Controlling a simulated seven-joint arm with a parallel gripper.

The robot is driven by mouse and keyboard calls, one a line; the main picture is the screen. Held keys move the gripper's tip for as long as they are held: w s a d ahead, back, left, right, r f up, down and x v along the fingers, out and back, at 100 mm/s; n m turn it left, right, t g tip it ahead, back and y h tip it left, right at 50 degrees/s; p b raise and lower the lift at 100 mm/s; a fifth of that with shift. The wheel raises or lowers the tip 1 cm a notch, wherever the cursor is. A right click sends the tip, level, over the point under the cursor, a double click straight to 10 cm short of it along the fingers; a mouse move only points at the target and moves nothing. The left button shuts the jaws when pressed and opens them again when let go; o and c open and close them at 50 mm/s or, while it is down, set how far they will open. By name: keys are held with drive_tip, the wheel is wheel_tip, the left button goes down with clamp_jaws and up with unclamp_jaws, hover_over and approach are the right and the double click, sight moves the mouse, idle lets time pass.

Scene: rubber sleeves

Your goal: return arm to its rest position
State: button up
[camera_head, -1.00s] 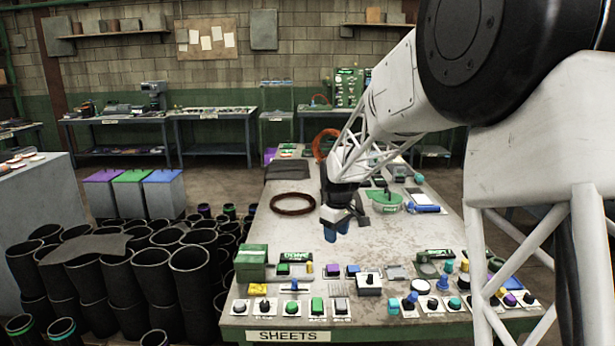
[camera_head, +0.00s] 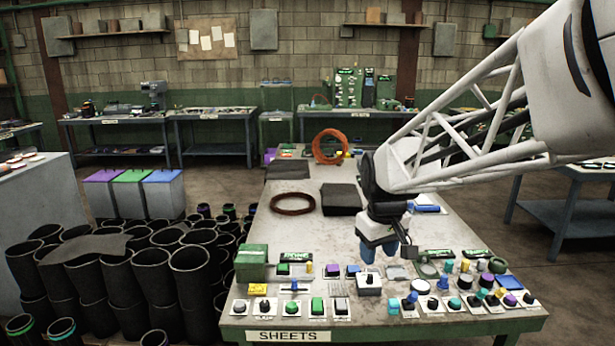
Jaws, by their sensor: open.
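My gripper (camera_head: 379,250) shows in the head view above the work table (camera_head: 290,235), near the rows of switches at its front. Its blue fingers point down, apart and with nothing between them. My white lattice arm reaches in from the upper right and hides part of the table's right side.
Control switches and buttons (camera_head: 317,306) fill the table's front edge, close below my gripper. A black block (camera_head: 341,198), a dark red ring (camera_head: 292,203) and an orange ring (camera_head: 329,147) are farther back. Many black rubber sleeves (camera_head: 152,275) stand at left. The table's middle left is clear.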

drive_tip(key=s+d+f+m, duration=0.1)
drive_tip(key=s+d+m, duration=0.1)
drive_tip(key=s, duration=1)
drive_tip(key=s+d+f+m+t, duration=0.1)
drive_tip(key=s+m, duration=0.2)
drive_tip(key=s, duration=1)
drive_tip(key=shift+d+f, duration=0.3)
drive_tip(key=shift+d, duration=0.05)
